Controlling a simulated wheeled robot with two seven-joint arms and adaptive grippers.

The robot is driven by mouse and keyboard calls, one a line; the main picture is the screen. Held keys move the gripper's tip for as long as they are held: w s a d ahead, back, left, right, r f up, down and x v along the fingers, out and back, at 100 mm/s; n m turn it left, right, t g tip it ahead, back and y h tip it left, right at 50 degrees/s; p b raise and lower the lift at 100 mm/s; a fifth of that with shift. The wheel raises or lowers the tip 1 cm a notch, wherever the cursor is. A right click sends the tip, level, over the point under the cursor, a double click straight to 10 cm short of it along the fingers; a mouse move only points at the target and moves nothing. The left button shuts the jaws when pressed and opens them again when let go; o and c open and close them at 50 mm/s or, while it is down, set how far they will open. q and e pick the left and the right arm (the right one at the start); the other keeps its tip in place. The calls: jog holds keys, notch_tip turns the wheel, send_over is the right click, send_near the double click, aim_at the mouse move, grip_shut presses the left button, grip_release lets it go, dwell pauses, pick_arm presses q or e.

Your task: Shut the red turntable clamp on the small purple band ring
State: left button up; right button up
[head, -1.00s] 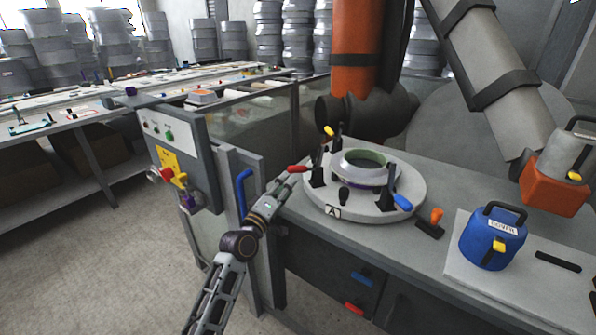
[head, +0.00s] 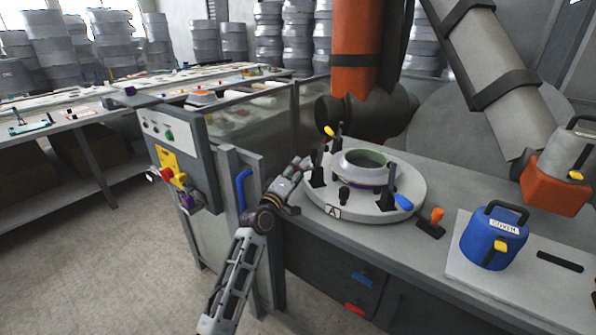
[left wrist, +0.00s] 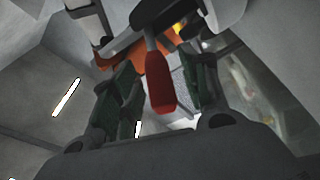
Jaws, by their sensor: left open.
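The small ring (head: 372,177), pale with a purple band and a greenish inside, sits on the round grey turntable (head: 412,190) marked A. The black post of the red clamp (head: 318,174) stands at the turntable's left edge. My left gripper (head: 301,167) is at that edge and hides the red handle in the head view. In the left wrist view the red handle (left wrist: 160,82) shows between the open fingers of my left gripper (left wrist: 163,70). I cannot tell whether they touch it. My right gripper is not in view.
Yellow (head: 329,131) and blue (head: 403,202) clamp handles stand around the turntable. An orange-knobbed lever (head: 436,216) and a blue COVER block (head: 490,238) are to its right. A control box (head: 174,150) and a blue upright handle (head: 242,188) are at left.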

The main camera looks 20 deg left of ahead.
pick_arm(q)
jog(key=shift+w+d, duration=0.1)
jog(key=shift+w, duration=0.3)
jog(key=shift+r, duration=0.1)
grip_shut()
